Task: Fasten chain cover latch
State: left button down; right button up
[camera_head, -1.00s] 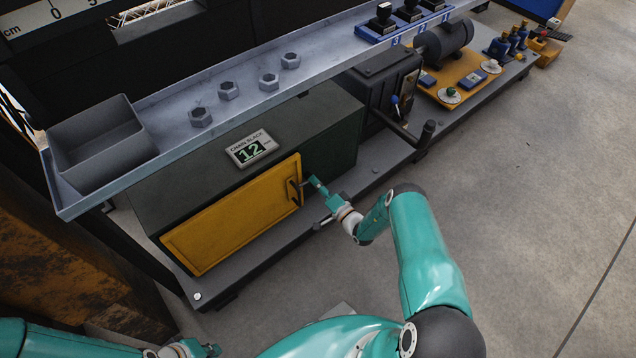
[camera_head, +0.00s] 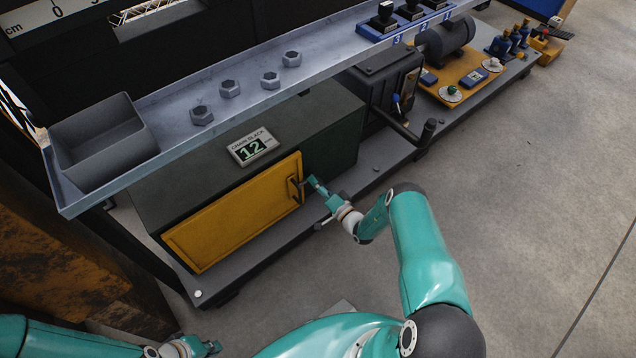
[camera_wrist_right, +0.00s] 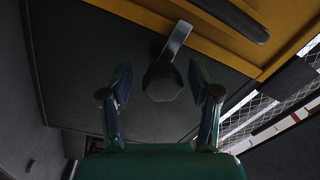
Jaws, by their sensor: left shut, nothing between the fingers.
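The yellow chain cover (camera_head: 232,215) lies flat against the front of the dark green housing. Its latch shows as a small dark handle (camera_head: 297,190) at the cover's right end. In the right wrist view the latch is a grey lever (camera_wrist_right: 176,38) with a dark faceted knob (camera_wrist_right: 162,82). My right gripper (camera_head: 315,184) is at the latch. In its wrist view the right gripper (camera_wrist_right: 158,78) is open, with the knob seen between the spread fingers and a gap on both sides. My left gripper (camera_head: 210,348) is shut and empty at the bottom edge, away from the cover.
A display reading 12 (camera_head: 254,147) sits on the housing. Above runs a grey shelf (camera_head: 165,122) with several hex nuts and an open grey bin (camera_head: 103,140). A black lever (camera_head: 410,130) stands right of the housing. A dark bar handle (camera_wrist_right: 232,15) crosses the cover. Floor at right is clear.

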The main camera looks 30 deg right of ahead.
jog(key=shift+s+d, duration=0.1)
jog(key=shift+s, duration=0.25)
jog(key=s, duration=1.1)
jog(key=shift+d+f, duration=0.3)
jog(key=shift+d, duration=0.1)
jog(key=shift+s, duration=0.1)
